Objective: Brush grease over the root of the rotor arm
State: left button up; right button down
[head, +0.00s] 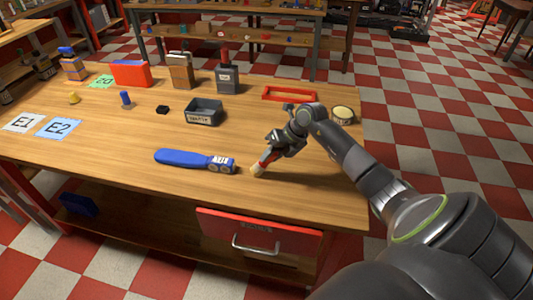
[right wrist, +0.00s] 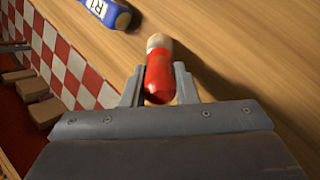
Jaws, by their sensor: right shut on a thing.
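The blue rotor arm (head: 185,158) lies flat on the wooden table, its white-labelled end pointing right. That labelled end also shows at the top of the right wrist view (right wrist: 103,10). My right gripper (head: 270,153) is shut on a red-handled brush (head: 266,157), tilted with its pale tip down. In the right wrist view the brush (right wrist: 159,75) sits between the two fingers (right wrist: 158,84). The pale tip is close to the table, just right of the labelled end, with a small gap. Whether it touches the wood is unclear. My left gripper is out of view.
A round tin with a pale top (head: 343,114) stands behind my right arm. A red frame (head: 289,94), a dark labelled tray (head: 204,112) and a grey box (head: 228,79) stand farther back. The table (head: 110,165) is clear left of the rotor arm.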

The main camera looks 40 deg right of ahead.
jog(key=shift+s+d, duration=0.85)
jog(key=shift+s, duration=0.1)
jog(key=shift+r, duration=0.1)
jog(key=shift+w+a+r+p, duration=0.1)
jog(key=shift+r+p, duration=1.95)
jog(key=shift+r, duration=0.9)
notch_tip(320, 180, up, 3)
jog(key=shift+p, duration=0.8)
jog(key=shift+w+a, duration=0.1)
